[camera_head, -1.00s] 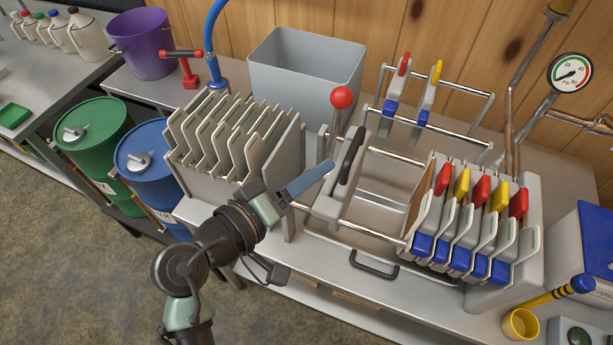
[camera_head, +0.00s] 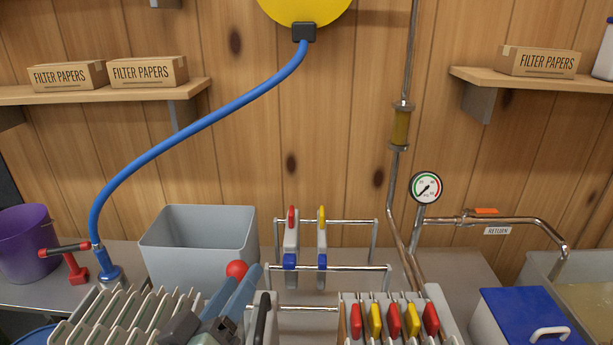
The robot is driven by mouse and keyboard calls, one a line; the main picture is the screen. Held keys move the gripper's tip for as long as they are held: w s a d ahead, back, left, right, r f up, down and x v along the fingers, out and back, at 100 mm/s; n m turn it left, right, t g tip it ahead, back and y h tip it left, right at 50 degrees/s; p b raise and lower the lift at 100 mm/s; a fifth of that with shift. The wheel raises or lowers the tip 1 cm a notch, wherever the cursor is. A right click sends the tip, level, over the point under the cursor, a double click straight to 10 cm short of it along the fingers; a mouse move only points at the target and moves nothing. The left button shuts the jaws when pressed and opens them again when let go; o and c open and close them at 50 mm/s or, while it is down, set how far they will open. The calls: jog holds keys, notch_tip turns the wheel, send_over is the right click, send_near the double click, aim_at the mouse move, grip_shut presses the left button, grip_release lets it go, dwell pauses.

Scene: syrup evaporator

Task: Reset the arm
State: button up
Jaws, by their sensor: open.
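My gripper (camera_head: 236,293) shows at the bottom of the head view, left of the middle. Its two blue-grey fingers are apart and point up and away, with nothing seen between them. The red ball knob (camera_head: 237,269) shows just beyond the fingers; I cannot tell whether they touch it. Most of my arm is below the picture's edge.
A rack of pale plates (camera_head: 120,318) lies left of my gripper, and plates with red and yellow handles (camera_head: 393,320) lie right. A grey bin (camera_head: 200,240), a small rack holding two plates (camera_head: 306,245) and a pressure gauge (camera_head: 426,188) are behind. A blue hose (camera_head: 200,125) arches left.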

jog(key=w+d+r+m+t+y, duration=0.1)
jog(key=d+r+t, duration=0.1)
jog(key=r, duration=0.5)
jog(key=w+d+r+m+t, duration=0.1)
jog(key=d+r, duration=0.1)
jog(key=r, duration=0.5)
jog(key=s+d+r+m+t, duration=0.1)
jog(key=s+d+r+t, duration=0.1)
jog(key=r, duration=0.6)
jog(key=s+d+r+m+t+y+p, duration=0.1)
jog(key=s+d+r+t, duration=0.1)
jog(key=s+r, duration=0.3)
jog(key=s+d+r+m+t+y+p, duration=0.1)
jog(key=s+r+t, duration=0.3)
jog(key=r, duration=0.7)
jog(key=shift+s+d+r, duration=0.2)
jog(key=shift+d+r, duration=0.2)
jog(key=shift+d, duration=0.15)
